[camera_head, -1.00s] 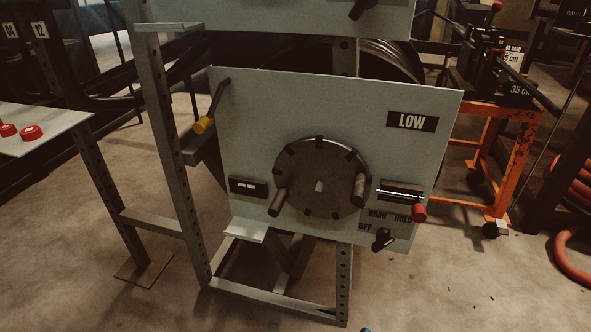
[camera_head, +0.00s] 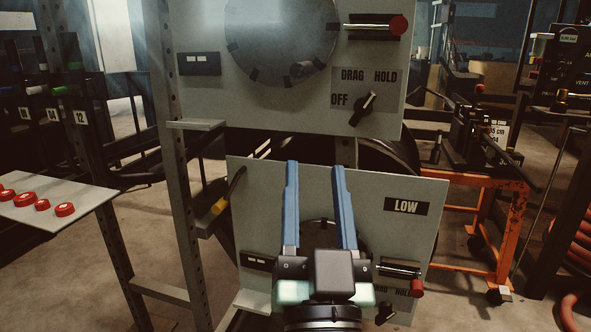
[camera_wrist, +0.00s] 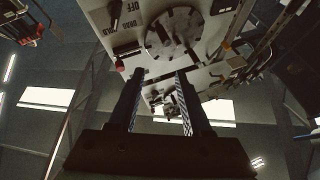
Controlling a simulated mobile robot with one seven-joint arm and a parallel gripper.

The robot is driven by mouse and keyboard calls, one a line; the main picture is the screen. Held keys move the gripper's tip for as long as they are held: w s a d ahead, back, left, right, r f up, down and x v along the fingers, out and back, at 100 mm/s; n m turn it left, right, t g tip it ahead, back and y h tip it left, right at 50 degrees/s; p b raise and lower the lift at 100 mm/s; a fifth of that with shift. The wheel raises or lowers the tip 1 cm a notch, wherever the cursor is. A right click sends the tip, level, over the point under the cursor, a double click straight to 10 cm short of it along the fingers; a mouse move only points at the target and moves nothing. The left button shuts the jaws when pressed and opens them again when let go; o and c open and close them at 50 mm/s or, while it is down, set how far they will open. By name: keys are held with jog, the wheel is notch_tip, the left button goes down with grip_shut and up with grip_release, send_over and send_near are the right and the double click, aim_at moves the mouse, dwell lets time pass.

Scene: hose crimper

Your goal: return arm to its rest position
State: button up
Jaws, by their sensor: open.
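My gripper (camera_head: 315,168) is raised in front of the lower panel (camera_head: 300,178), its two blue fingers pointing up and spread apart. Nothing is between the fingers. The gripper and wrist cover much of the lower panel's round dial (camera_head: 320,230). In the wrist view my gripper (camera_wrist: 161,75) is also open and empty, with the upper panel's round dial (camera_wrist: 174,38) beyond the fingertips.
The upper panel (camera_head: 210,100) has a drag switch (camera_head: 366,103) and a red-ended lever (camera_head: 398,25). A yellow-tipped lever (camera_head: 218,206) is left of the lower panel. A table (camera_head: 80,212) with red caps stands left; an orange cart (camera_head: 490,195) stands right.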

jog(key=s+a+r+n+t+p, duration=0.15)
jog(key=s+r, duration=0.35)
jog(key=r, duration=0.6)
jog(key=s+a+r+n+t+p, duration=0.1)
jog(key=s+r+t+p, duration=0.3)
jog(key=r, duration=0.8)
notch_tip(320, 180, up, 36)
jog(key=g+p, duration=0.2)
jog(key=p, duration=3.3)
jog(key=shift+d, duration=0.15)
jog(key=shift+s+m, duration=0.1)
jog(key=shift+m, duration=0.15)
